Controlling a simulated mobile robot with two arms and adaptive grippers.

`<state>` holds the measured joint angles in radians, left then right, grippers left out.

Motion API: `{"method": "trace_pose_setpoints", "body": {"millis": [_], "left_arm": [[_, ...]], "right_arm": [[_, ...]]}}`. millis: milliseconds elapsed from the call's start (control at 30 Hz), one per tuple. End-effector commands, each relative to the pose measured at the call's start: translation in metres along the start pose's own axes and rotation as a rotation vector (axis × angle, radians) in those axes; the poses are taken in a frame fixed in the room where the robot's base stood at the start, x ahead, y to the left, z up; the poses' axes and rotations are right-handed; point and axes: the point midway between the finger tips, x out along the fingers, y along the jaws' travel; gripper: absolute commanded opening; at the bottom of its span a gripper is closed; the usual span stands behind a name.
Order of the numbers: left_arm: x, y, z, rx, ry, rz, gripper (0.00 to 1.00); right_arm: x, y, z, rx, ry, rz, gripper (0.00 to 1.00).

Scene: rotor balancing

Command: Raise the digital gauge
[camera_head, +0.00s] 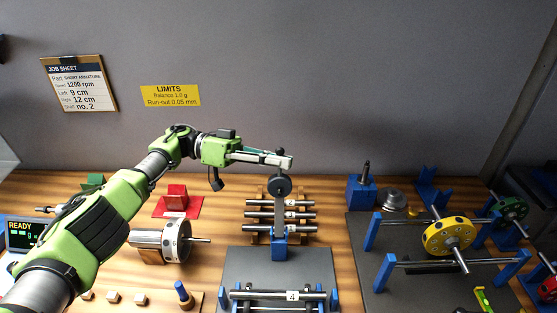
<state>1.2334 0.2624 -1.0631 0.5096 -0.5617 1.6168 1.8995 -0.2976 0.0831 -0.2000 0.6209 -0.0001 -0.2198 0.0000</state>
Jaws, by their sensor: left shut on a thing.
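The digital gauge (281,186) is a dark round head with a pale centre, at the upper part of a grey upright post (279,220) on a blue foot (279,250). My left arm reaches in from the left. My left gripper (284,161) is at the top of the gauge, directly above its round head, and is shut on it. The exact contact between the fingers and the gauge is too small to see clearly. My right gripper is not in view.
Behind the post, several metal shafts (264,215) lie on a wooden rack. In front, a shaft labelled 4 (310,295) rests over a grey plate (244,262). A metal rotor (174,242) is at left. Blue stands and a yellow wheel (447,237) are at right.

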Motion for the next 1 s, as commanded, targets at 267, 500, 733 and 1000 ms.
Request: {"method": "trace_pose_setpoints", "body": {"millis": [267,500,733,1000], "left_arm": [[-0.002,0.001,-0.014,0.003,0.026,-0.006,0.0],[-0.002,0.001,-0.014,0.004,0.026,-0.006,0.23],[-0.001,0.0,-0.009,0.0,0.02,-0.003,0.23],[-0.003,0.009,-0.028,0.003,0.017,-0.003,0.23]], "right_arm": [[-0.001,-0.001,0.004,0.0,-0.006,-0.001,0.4],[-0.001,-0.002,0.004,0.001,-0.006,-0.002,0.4],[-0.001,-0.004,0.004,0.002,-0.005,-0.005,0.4],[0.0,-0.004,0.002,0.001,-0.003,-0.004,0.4]]}}
